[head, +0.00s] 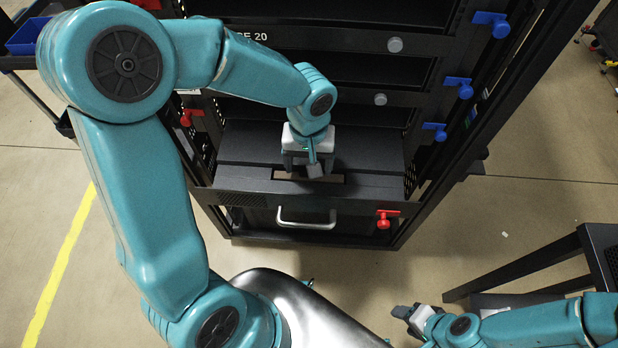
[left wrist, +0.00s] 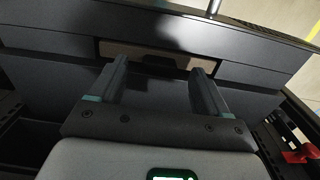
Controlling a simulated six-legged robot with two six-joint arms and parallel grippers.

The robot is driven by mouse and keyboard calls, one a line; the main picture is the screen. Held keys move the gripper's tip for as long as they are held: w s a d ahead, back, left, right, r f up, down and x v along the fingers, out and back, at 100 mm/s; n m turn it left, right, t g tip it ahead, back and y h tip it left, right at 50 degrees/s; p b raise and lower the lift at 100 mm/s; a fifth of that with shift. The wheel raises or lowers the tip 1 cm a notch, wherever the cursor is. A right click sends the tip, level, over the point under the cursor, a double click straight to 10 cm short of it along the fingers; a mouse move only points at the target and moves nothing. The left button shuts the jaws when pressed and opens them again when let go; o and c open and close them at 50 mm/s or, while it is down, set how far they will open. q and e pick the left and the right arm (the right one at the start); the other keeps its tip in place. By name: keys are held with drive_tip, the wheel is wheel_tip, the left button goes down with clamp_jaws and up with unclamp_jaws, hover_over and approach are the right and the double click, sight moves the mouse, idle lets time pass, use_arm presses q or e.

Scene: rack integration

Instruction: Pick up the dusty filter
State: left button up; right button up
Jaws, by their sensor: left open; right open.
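The dusty filter (head: 283,175) shows as a narrow brown strip in a slot on top of the pulled-out dark unit (head: 240,183) low in the rack. In the left wrist view the filter (left wrist: 150,57) lies in its slot just beyond the fingertips, partly in dark shadow. My left gripper (head: 307,171) is over the slot, open, with its fingers apart and nothing between them; it also shows in the left wrist view (left wrist: 158,68). It partly hides the filter in the head view. My right gripper (head: 402,312) is open and empty at lower right, away from the rack.
The unit has a silver front handle (head: 306,224). Red latches (head: 388,218) and blue latches (head: 458,86) sit on the rack sides. A blue bin (head: 28,36) is at upper left. A dark table (head: 600,250) stands at right. Floor between rack and table is clear.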

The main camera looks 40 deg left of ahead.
use_arm(q)
drive_tip(key=shift+w+f, duration=0.1)
drive_tip(key=shift+f, duration=1.1)
clamp_jaws()
